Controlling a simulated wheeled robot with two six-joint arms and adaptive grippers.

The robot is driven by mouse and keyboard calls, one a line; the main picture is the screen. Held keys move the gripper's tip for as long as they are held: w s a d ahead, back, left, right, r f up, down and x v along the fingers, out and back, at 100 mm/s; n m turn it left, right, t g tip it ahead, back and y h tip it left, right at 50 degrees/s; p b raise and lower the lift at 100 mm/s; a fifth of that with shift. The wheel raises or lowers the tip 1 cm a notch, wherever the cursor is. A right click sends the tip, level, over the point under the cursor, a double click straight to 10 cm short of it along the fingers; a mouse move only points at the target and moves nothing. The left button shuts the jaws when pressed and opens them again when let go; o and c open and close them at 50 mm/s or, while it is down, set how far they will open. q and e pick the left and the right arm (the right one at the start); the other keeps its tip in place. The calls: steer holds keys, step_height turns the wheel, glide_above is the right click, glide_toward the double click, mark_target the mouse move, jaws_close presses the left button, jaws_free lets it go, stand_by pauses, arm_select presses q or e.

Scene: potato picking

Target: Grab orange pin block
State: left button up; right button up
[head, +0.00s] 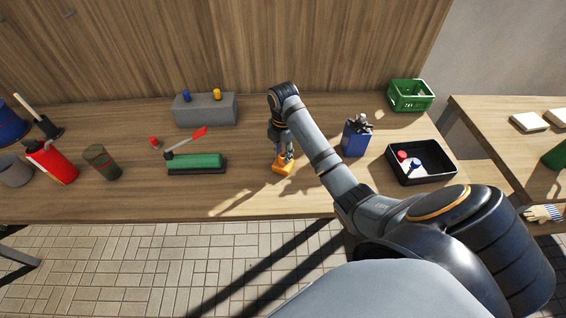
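The orange pin block (281,169) is on the wooden table (240,205), near the middle of its front half. My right gripper (284,158) points down right at the block, with its fingertips at the block's top. The fingers are small and dark here, and I cannot tell whether they are closed on it. The block's upper part is partly hidden by the gripper. My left gripper is not in view.
Left of the block are a green block with a red-handled lever (195,163) and a grey block with pins (205,109). To the right are a blue tool holder (355,140), a black tray (432,178) and a green crate (411,98). The table in front is clear.

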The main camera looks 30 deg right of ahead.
jaws_close()
steer(key=shift+r, duration=0.1)
steer(key=shift+r, duration=0.35)
step_height(320, 180, up, 3)
steer(key=shift+w+d+f+p, duration=0.1)
steer(key=shift+f+p, duration=0.1)
steer(key=shift+p, duration=0.75)
steer(key=s+r+p, duration=0.8)
steer(key=s+r, duration=0.1)
steer(key=s, duration=0.5)
steer(key=shift+a+r, duration=0.2)
steer(key=shift+a, duration=0.25)
